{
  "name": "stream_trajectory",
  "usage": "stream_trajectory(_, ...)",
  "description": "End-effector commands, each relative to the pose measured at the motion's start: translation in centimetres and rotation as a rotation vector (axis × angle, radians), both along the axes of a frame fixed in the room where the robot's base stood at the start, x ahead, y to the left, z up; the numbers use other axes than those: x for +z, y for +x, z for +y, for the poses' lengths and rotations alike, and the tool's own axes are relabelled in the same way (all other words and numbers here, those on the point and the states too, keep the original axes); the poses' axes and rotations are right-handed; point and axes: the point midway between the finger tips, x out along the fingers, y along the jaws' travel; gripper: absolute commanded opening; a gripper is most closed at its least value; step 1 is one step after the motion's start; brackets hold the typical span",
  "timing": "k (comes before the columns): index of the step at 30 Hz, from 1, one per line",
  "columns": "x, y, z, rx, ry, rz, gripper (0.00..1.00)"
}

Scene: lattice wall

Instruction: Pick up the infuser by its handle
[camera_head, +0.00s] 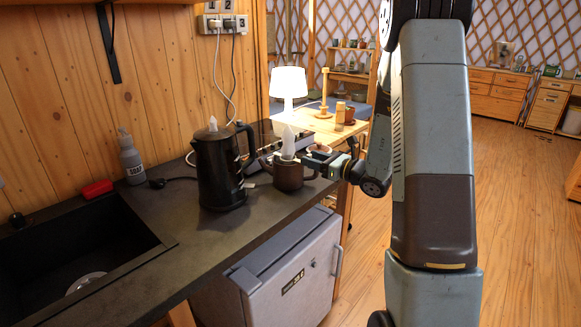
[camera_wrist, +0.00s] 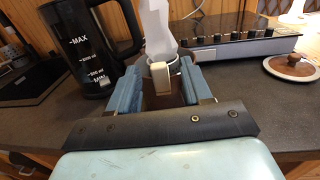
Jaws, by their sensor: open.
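The brown teapot (camera_head: 288,176) stands on the dark counter, with a white steam-like shape above it. In the wrist view, the infuser (camera_wrist: 176,66) shows as a metal rim at the pot's mouth. Its pale handle (camera_wrist: 160,76) points toward me. My gripper (camera_wrist: 159,88) is open, with one blue-grey finger on each side of the handle. I cannot tell whether either finger touches it. The head view shows my gripper (camera_head: 322,163) at the pot's right side. The infuser's lower part is hidden.
A black kettle (camera_head: 218,172) stands left of the pot. A sink (camera_head: 75,262), soap bottle (camera_head: 131,160) and red sponge (camera_head: 97,189) are farther left.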

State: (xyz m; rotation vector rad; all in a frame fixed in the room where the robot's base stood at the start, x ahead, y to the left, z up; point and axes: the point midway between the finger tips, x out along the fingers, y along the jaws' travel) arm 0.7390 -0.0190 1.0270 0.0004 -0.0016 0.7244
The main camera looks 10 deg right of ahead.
Motion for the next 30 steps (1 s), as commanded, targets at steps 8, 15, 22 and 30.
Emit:
stream_trajectory(8,-0.3,2.7,2.4,0.003,-0.001,-0.001,0.49)
stream_trajectory(15,-0.3,2.9,2.5,0.001,0.0,0.0,0.49)
stream_trajectory(22,-0.3,2.9,2.5,0.001,0.0,0.0,0.28)
stream_trajectory(30,-0.3,2.9,2.5,0.002,0.0,0.0,0.02)
